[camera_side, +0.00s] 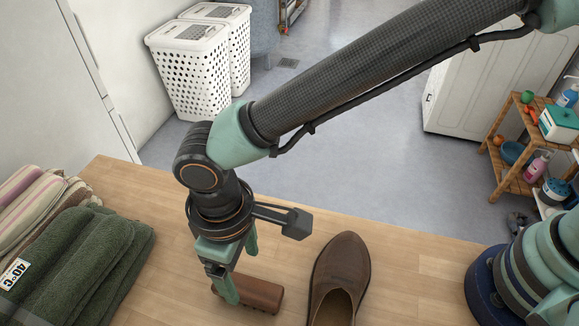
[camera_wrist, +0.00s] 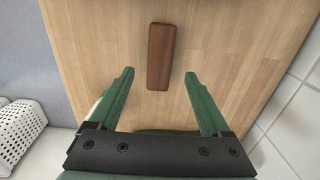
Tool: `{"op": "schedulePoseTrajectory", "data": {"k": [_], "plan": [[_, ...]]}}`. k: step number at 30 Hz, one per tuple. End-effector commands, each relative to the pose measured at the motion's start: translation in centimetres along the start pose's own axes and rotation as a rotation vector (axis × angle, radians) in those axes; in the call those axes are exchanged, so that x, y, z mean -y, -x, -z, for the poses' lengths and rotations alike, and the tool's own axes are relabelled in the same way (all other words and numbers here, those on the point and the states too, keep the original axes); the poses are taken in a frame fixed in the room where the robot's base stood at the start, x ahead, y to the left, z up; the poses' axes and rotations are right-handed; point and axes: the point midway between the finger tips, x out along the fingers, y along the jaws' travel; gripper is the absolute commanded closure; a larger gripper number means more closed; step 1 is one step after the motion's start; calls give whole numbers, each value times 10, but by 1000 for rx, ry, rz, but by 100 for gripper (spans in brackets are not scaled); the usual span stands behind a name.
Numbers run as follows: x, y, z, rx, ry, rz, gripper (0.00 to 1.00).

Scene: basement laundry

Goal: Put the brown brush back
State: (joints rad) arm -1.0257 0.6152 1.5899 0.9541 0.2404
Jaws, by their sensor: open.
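The brown brush (camera_side: 262,293) is a reddish-brown block lying on the wooden table, between the green towels and a brown shoe. In the wrist view, the brush (camera_wrist: 161,57) lies lengthwise, just beyond and between my fingertips. My gripper (camera_side: 238,268) points down at the brush's left end, and one green finger hides part of that end. My gripper also shows in the wrist view (camera_wrist: 158,76), with its two green fingers apart and nothing between them. I cannot tell whether a finger touches the brush.
Folded dark green towels (camera_side: 85,265) and striped towels (camera_side: 32,200) are stacked at the left. A brown shoe (camera_side: 341,270) stands right of the brush. The wooden table (camera_side: 425,275) is clear between the shoe and my base. White baskets (camera_side: 190,70) stand on the floor behind.

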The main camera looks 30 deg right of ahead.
Motion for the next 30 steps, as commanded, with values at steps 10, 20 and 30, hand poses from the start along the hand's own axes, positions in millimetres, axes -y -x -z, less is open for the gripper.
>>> {"op": "schedulePoseTrajectory", "data": {"k": [10, 20, 30], "plan": [[-1, 45, 0, -2, -2, 1, 19], [-106, 103, -20, -114, -180, 16, 19], [-241, 155, -116, -301, -468, -30, 19]]}}
